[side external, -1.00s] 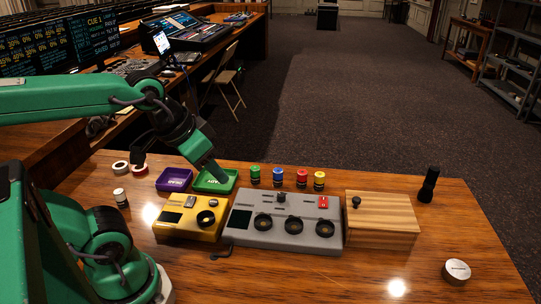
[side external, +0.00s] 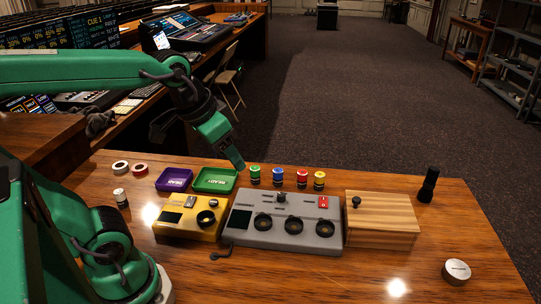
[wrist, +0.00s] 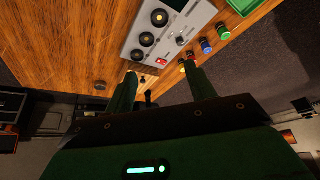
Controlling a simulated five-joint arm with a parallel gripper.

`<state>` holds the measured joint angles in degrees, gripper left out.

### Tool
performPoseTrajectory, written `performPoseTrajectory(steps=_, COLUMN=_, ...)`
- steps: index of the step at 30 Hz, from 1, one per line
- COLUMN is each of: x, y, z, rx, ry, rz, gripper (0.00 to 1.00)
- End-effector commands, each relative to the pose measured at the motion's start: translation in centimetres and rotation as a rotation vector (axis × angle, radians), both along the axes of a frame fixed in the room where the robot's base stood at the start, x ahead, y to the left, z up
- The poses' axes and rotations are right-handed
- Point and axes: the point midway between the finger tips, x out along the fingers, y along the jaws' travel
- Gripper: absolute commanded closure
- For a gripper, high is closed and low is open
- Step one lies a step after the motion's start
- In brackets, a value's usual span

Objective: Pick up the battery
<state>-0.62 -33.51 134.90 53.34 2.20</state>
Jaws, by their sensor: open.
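A small upright cylinder (side external: 121,198) with a pale top and dark lower part stands at the left of the desk in the side view; it looks like the battery. I cannot make it out in the wrist view. My gripper (side external: 239,166) is well to its right, above the desk's back edge, between the green tray (side external: 214,181) and the green-topped cylinder (side external: 255,174). In the wrist view my gripper (wrist: 160,72) has its two fingers apart, with nothing visibly held. The purple tray (side external: 174,180) sits left of the green one.
A yellow meter box (side external: 190,218), a grey control box (side external: 284,240) and a wooden block (side external: 382,220) stand in a row. Blue, red and yellow cylinders stand behind. Tape rolls (side external: 139,169) lie at left. A black torch (side external: 428,185) and round tin (side external: 456,271) are at right.

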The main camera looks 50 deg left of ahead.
Motion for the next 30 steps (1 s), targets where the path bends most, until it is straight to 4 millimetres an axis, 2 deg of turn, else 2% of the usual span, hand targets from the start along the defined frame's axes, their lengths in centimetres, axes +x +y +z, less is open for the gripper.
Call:
performPoseTrajectory(steps=7, x=5.0, y=0.4, z=1.2, rx=0.016, ry=0.063, rz=-0.027, gripper=0.45)
performPoseTrajectory(steps=15, x=10.6, y=1.1, z=1.4, rx=0.031, ry=0.126, rz=-0.060, gripper=0.45)
performPoseTrajectory(steps=22, x=15.5, y=1.7, z=0.3, rx=0.041, ry=0.181, rz=-0.088, gripper=0.45)
performPoseTrajectory(steps=30, x=21.0, y=2.6, z=-2.2, rx=0.048, ry=0.246, rz=-0.122, gripper=0.45)
